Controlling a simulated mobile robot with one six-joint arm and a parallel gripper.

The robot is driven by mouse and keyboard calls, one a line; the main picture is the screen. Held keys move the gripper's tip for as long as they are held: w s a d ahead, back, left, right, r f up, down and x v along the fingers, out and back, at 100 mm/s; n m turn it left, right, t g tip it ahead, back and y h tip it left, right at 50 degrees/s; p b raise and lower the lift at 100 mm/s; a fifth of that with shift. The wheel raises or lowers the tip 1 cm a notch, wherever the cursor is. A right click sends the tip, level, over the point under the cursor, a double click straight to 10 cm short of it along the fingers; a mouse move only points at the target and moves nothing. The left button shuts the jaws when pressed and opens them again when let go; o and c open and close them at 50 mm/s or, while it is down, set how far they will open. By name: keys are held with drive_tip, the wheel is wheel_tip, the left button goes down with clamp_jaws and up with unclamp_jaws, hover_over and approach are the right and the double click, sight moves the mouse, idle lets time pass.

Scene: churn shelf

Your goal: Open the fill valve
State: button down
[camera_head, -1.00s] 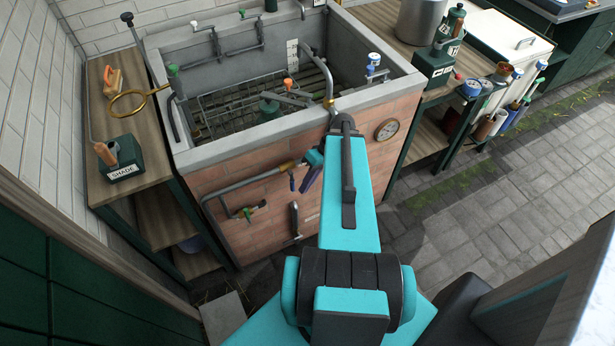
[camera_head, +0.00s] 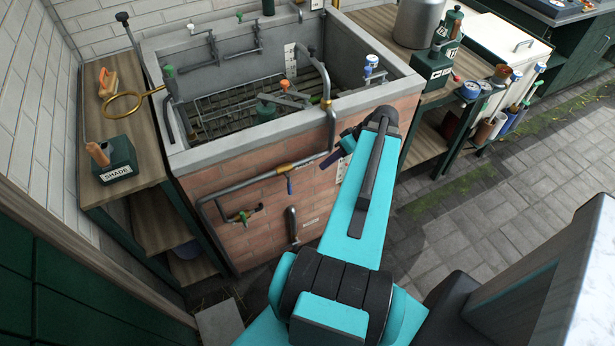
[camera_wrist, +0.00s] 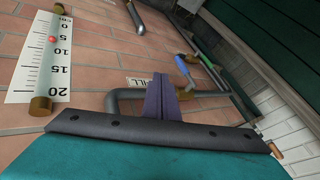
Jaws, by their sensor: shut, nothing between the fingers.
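The front brick wall of the tank carries a grey pipe with a brass fitting (camera_head: 285,168) and a blue lever (camera_head: 289,186) that hangs down, crosswise to the pipe. In the wrist view, which is turned over, a partly hidden FILL label (camera_wrist: 137,82) sits near this pipe and the blue lever (camera_wrist: 181,66) points up. My gripper (camera_head: 332,160) is to the right of the lever in the head view, apart from it. Its purple fingers (camera_wrist: 160,82) are shut and empty, and they hide part of the pipe in the wrist view.
A centimetre scale (camera_wrist: 42,55) is mounted on the brick to the right of the lever. A lower valve with a green handle (camera_head: 242,216) and a bent grey pipe (camera_head: 292,225) stick out below. Side tables flank the tank (camera_head: 250,145). Paving is open at right.

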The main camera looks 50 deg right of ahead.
sight(288, 182)
drive_tip(key=w+a+f+p, duration=0.4)
drive_tip(key=w+a+f, duration=0.1)
drive_tip(key=a+f, duration=0.3)
drive_tip(key=shift+w+p, duration=0.15)
drive_tip(key=shift+p, duration=0.25)
idle(0.6)
